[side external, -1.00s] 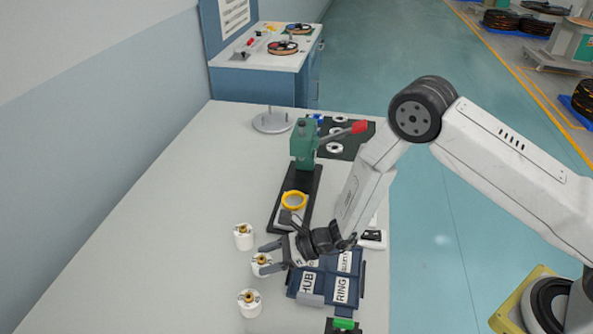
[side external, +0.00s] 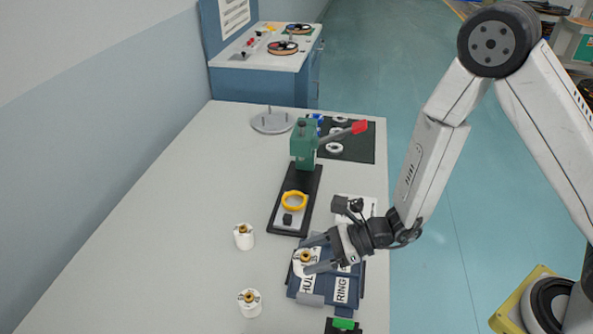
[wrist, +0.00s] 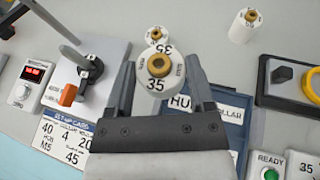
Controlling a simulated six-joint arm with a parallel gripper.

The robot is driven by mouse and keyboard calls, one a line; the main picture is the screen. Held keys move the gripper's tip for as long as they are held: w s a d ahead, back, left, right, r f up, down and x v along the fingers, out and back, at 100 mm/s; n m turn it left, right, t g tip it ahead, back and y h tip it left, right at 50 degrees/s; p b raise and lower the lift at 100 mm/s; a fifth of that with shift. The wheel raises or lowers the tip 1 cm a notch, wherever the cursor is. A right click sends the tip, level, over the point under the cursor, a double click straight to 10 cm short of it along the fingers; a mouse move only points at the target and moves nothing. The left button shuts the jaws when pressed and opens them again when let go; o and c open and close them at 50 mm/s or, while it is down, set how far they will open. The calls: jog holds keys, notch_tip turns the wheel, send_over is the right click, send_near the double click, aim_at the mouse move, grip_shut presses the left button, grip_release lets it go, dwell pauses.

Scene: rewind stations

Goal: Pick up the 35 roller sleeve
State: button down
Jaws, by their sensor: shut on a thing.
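My gripper (side external: 312,256) is shut on a white roller sleeve (side external: 304,262) with a brass-coloured centre. In the wrist view the sleeve (wrist: 158,82) stands upright between the two fingers and its top reads 35. In the side view it is in front of the blue tray (side external: 351,297); it appears held above the tray's left part. Two similar white sleeves stand on the bench to the left, one farther back (side external: 243,237) and one nearer (side external: 249,303). Their numbers are not readable in the side view.
The tray carries HUB and RING labels. A green press (side external: 303,145) with a red handle and a yellow ring (side external: 294,201) stand behind the tray. A set-up card (wrist: 72,135) lies left in the wrist view. The bench's left side is largely clear.

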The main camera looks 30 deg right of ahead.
aim_at(303, 265)
jog(key=shift+s+d+r, duration=0.3)
jog(key=shift+s+r, duration=0.05)
jog(key=shift+s, duration=0.3)
jog(key=shift+s+d+r, duration=0.3)
jog(key=shift+s, duration=0.3)
